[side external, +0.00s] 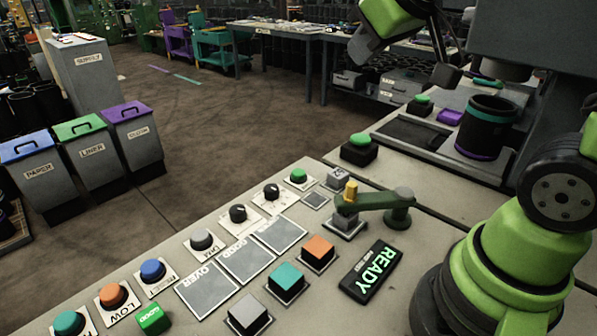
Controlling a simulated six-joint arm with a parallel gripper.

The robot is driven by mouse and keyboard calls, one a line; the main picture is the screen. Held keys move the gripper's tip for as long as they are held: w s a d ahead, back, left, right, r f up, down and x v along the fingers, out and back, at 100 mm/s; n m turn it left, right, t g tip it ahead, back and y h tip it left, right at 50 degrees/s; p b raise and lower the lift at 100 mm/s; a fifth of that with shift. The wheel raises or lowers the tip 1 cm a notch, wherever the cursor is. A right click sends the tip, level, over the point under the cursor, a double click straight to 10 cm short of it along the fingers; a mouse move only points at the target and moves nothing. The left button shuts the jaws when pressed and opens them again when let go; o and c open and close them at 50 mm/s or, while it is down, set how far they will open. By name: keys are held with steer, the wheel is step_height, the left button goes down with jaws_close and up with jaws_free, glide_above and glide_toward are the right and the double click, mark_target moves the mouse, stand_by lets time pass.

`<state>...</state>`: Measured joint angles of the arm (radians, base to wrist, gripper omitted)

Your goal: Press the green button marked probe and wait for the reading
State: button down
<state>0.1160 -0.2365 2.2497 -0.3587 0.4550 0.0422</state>
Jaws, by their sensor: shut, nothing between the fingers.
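A green button (299,175) sits on a pale plate at the far end of the row of knobs; its marking is too small to read. Another green button (360,140) stands on a black box farther back, and a third green button (423,99) is beyond it. I cannot read "probe" on any. A green swing arm with a yellow tip (351,190) stands over a small grey block.
A black sleeve with teal and purple bands (487,126) stands on a grey platform at right. Orange (318,248), teal (286,279) and grey blocks sit near framed grey pads. Coloured knobs line the bench's left edge. Lidded bins (132,136) stand on the floor.

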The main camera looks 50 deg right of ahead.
steer(key=w+d+f+n, duration=0.3)
steer(key=w+d+n, duration=0.1)
steer(key=w, duration=0.5)
steer(key=n+y, duration=0.4)
steer(key=n, duration=0.4)
glide_above(298, 173)
step_height(298, 173, down, 16)
steer(key=shift+t, duration=0.3)
steer(key=shift+f, duration=4.4)
steer(key=shift+f, duration=0.1)
steer(key=shift+f, duration=0.3)
